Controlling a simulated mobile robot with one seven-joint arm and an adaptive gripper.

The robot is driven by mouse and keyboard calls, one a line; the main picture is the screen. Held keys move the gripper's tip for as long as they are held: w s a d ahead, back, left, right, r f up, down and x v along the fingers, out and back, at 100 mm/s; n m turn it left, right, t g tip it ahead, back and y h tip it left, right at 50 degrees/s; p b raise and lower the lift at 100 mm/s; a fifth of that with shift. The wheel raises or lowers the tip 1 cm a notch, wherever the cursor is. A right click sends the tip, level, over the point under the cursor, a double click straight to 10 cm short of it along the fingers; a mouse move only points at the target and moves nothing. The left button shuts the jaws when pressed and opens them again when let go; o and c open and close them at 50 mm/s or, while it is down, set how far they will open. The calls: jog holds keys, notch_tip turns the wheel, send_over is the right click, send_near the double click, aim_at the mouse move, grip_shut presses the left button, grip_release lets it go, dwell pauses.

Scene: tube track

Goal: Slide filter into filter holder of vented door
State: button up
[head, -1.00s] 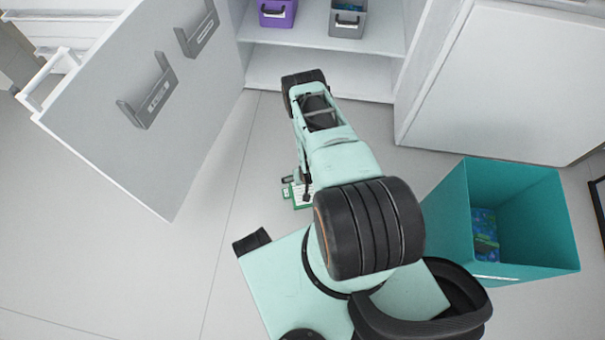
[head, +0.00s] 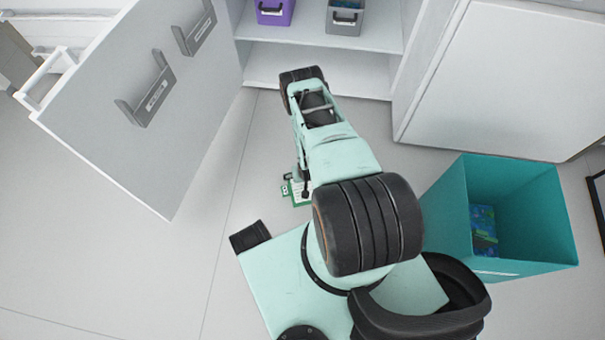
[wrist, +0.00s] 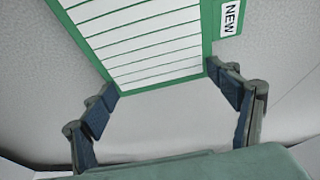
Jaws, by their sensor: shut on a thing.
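The filter (wrist: 150,40) is a flat white slatted panel with a green frame and a tab marked "NEW". My gripper (wrist: 165,90) is shut on the filter's near end, one finger at each side edge. In the head view the filter (head: 299,193) shows as a small green and white piece, mostly hidden behind my arm. The open door (head: 150,120) is at the upper left, with two grey slotted holders, a nearer one (head: 147,98) and a farther one (head: 194,31). The filter is apart from both, to their lower right.
An open cabinet shelf (head: 310,76) at the top holds a purple bin (head: 274,12) and a grey bin (head: 344,18). A teal bin (head: 545,230) with a blue-green item (head: 484,228) stands at the right. The floor between the door and my base is clear.

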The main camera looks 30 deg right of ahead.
jog(key=shift+s+r+p, duration=0.1)
jog(key=shift+r+p, duration=0.3)
jog(key=c, duration=0.4)
jog(key=shift+r, duration=0.25)
jog(key=c, duration=0.9)
jog(key=shift+r+p, duration=0.25)
jog(key=shift+p, duration=0.15)
grip_shut()
notch_tip(320, 180, up, 10)
jog(key=p, duration=0.7)
jog(key=shift+f, duration=0.25)
